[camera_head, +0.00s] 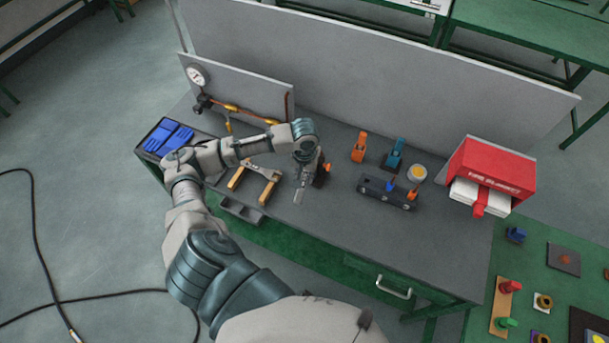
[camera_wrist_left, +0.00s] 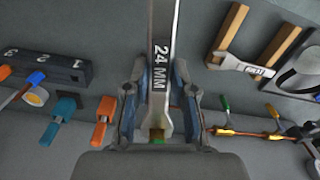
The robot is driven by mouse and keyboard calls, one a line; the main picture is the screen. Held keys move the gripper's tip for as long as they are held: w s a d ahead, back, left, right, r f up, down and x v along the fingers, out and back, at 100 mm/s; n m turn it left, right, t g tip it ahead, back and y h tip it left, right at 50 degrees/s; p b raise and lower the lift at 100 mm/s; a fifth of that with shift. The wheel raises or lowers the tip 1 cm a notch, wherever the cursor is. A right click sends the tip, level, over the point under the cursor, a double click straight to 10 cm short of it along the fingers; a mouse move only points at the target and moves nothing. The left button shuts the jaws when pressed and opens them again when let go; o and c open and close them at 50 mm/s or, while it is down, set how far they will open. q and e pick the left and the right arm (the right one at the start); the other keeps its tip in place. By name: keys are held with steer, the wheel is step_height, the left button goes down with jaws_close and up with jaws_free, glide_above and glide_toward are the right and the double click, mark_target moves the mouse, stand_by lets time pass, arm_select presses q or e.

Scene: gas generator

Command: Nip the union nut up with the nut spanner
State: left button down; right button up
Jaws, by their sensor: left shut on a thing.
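My left gripper (camera_head: 312,165) is shut on a steel spanner marked 24 MM (camera_wrist_left: 161,60), above the bench. In the left wrist view the spanner stands between the two fingers of the gripper (camera_wrist_left: 160,108), and its far end runs out at the top. In the head view the spanner (camera_head: 299,194) points toward the front edge. The pipe run (camera_head: 250,114) with brass fittings is on the back panel, left of the gripper; its fittings also show in the wrist view (camera_wrist_left: 272,112). I cannot tell which fitting is the union nut. My right gripper is not in view.
A wooden rack (camera_head: 236,180) holds another spanner (camera_wrist_left: 238,65). A pressure gauge (camera_head: 197,75) and blue gloves (camera_head: 168,136) are at left. A numbered black block (camera_head: 386,193), orange and teal tools (camera_head: 359,147) and a red fire blanket box (camera_head: 490,170) stand at right.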

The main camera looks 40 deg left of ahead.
arm_select(q)
steer(key=a+m, duration=0.2)
steer(key=s+a+m, duration=0.1)
steer(key=a+m, duration=0.1)
stand_by(1.2)
steer(key=shift+n, duration=0.4)
steer(key=shift+s+d, duration=0.2)
steer(key=shift+s, duration=2.6)
steer(key=shift+d, duration=0.1)
